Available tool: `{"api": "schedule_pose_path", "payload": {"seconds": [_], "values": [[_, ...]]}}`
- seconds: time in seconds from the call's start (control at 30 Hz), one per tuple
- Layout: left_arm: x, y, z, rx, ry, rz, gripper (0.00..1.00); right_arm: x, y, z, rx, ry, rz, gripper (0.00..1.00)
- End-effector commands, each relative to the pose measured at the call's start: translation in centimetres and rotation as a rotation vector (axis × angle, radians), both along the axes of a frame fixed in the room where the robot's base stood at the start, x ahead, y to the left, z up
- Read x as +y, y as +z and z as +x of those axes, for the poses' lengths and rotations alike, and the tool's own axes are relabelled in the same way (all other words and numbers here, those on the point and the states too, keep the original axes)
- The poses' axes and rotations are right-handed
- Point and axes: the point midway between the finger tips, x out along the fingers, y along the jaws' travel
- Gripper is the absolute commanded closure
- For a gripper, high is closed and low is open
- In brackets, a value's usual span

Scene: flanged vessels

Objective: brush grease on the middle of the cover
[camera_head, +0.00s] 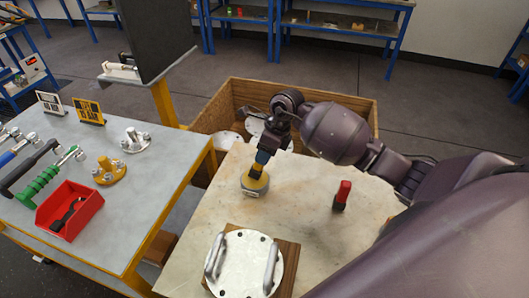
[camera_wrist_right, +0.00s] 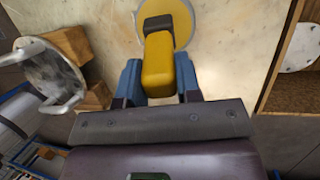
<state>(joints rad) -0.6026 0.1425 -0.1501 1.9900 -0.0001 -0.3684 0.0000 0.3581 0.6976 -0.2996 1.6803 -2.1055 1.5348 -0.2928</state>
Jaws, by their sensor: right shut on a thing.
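The round metal cover (camera_head: 240,266) with two upright handles lies on a wooden block at the front of the pale table. It also shows tilted at the left of the right wrist view (camera_wrist_right: 50,75). My right gripper (camera_head: 262,158) is shut on a yellow-handled brush (camera_wrist_right: 158,68), its blue fingertips on either side of the handle. The brush points down into or onto a round yellow grease pot (camera_head: 255,184), seen in the wrist view (camera_wrist_right: 182,20). The bristles are hidden. The gripper is behind the cover, apart from it. My left gripper is not in view.
A red and black object (camera_head: 342,195) stands on the table right of the pot. A wooden crate (camera_head: 330,97) with metal discs is behind. The left bench (camera_head: 150,180) holds a red bin (camera_head: 69,211), tools and flanged parts. Table between pot and cover is clear.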

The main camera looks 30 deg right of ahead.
Motion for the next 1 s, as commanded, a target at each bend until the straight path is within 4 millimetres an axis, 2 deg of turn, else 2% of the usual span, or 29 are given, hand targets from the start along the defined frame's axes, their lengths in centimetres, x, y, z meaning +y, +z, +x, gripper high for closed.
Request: {"api": "schedule_pose_path", "payload": {"seconds": [1.0], "values": [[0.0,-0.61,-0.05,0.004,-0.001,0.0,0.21,0.0,-0.73,0.01,0.0,0.0,0.0,0.92]]}}
